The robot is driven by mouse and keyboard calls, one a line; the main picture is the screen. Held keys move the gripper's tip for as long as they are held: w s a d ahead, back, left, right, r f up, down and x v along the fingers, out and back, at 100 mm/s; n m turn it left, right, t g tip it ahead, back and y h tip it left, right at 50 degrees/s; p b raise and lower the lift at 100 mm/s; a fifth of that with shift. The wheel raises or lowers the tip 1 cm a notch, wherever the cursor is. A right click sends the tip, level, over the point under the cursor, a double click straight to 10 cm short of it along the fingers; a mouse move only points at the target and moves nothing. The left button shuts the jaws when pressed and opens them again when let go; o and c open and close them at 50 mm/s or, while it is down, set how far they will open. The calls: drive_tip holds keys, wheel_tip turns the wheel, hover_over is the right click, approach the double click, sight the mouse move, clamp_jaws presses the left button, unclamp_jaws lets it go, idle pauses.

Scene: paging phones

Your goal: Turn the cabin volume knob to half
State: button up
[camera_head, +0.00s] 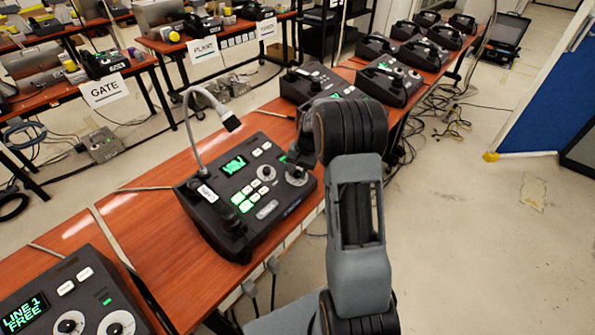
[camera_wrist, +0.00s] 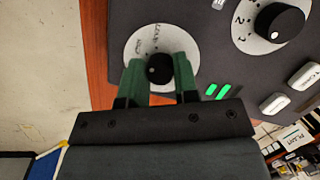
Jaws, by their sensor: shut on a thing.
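The console (camera_head: 228,215) on the wooden table has a small green screen, lit buttons, a handset and a gooseneck microphone. In the wrist view, a small black round knob (camera_wrist: 159,70) sits on a white dial plate (camera_wrist: 136,50) whose printed letters are too blurred to read. My gripper (camera_wrist: 159,66) has its green fingers on either side of this knob, shut on it. I cannot make out the knob's pointer setting. In the head view my arm reaches the console's right side and hides part of it there.
A larger black knob (camera_wrist: 280,22) on a numbered dial, green lights (camera_wrist: 217,91) and pale buttons (camera_wrist: 274,103) lie close to the gripper. Another console (camera_head: 70,295) showing "LINE 1 FREE" stands at lower left. More consoles (camera_head: 388,80) stand behind. Cables lie on the floor at right.

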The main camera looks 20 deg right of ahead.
idle(0.3)
drive_tip(key=o, duration=0.9)
drive_tip(key=v, duration=1.3)
drive_tip(key=shift+s+r, duration=0.1)
drive_tip(key=shift+r, duration=0.3)
drive_tip(key=s+a+r+n+t+h, duration=0.1)
drive_tip(key=s+a+n, duration=0.1)
drive_tip(key=s+a, duration=0.2)
drive_tip(key=s+a+r+n+t+h+p, duration=0.1)
drive_tip(key=s+a+n, duration=0.2)
drive_tip(key=s, duration=0.7)
drive_tip(key=s+a+r+n+t+p, duration=0.1)
drive_tip(key=s+a+n, duration=0.2)
drive_tip(key=s+a, duration=0.4)
drive_tip(key=shift+s+a+r+h, duration=0.2)
drive_tip(key=shift+s+r+h, duration=0.15)
drive_tip(key=shift+r+h, duration=0.05)
